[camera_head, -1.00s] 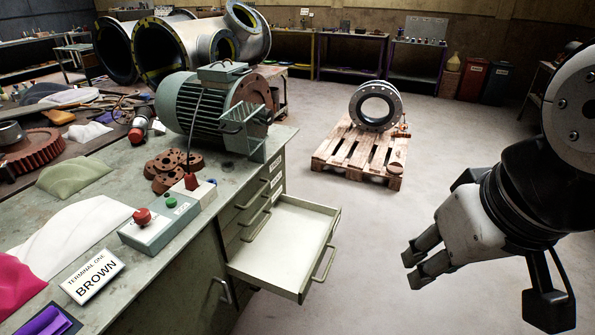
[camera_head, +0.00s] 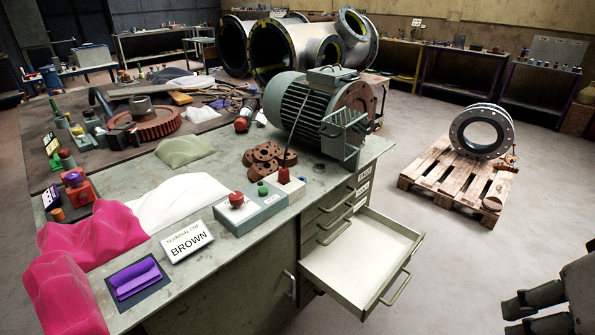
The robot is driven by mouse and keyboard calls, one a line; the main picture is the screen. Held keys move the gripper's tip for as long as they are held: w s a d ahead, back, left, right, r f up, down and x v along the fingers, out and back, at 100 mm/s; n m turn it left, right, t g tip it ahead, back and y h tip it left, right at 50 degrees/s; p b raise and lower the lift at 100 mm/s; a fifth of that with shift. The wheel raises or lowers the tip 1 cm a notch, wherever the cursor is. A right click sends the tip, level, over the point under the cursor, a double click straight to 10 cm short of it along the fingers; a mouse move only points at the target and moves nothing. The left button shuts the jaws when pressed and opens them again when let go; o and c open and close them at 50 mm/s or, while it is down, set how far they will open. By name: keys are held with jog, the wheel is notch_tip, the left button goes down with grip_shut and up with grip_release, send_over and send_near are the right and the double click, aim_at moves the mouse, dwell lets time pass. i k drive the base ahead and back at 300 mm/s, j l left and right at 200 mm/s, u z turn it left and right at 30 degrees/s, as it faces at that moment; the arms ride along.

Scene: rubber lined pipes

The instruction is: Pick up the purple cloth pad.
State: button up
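The purple cloth pad (camera_head: 134,278) lies folded on a dark square at the near left corner of the grey-green workbench (camera_head: 215,273). Two bright pink cloth heaps lie left of it. The BROWN sign (camera_head: 187,241) stands just to its right. My gripper (camera_head: 508,318) is at the bottom right edge of the head view, partly cut off. Its two fingers point left with a gap between them and nothing visible in it. It is over the floor, beyond the open drawer and far from the purple pad.
A pulled-out drawer (camera_head: 365,250) juts from the bench between my gripper and the pad. A control box (camera_head: 252,210) with red and green buttons, a white cloth (camera_head: 180,200) and a large motor (camera_head: 320,112) stand on the bench. A pallet (camera_head: 455,182) is on the floor behind.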

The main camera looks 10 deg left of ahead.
aim_at(133, 279)
jog(key=u, duration=1.65)
jog(key=i+l+z, duration=0.35)
jog(key=i+z, duration=0.35)
jog(key=i, duration=0.1)
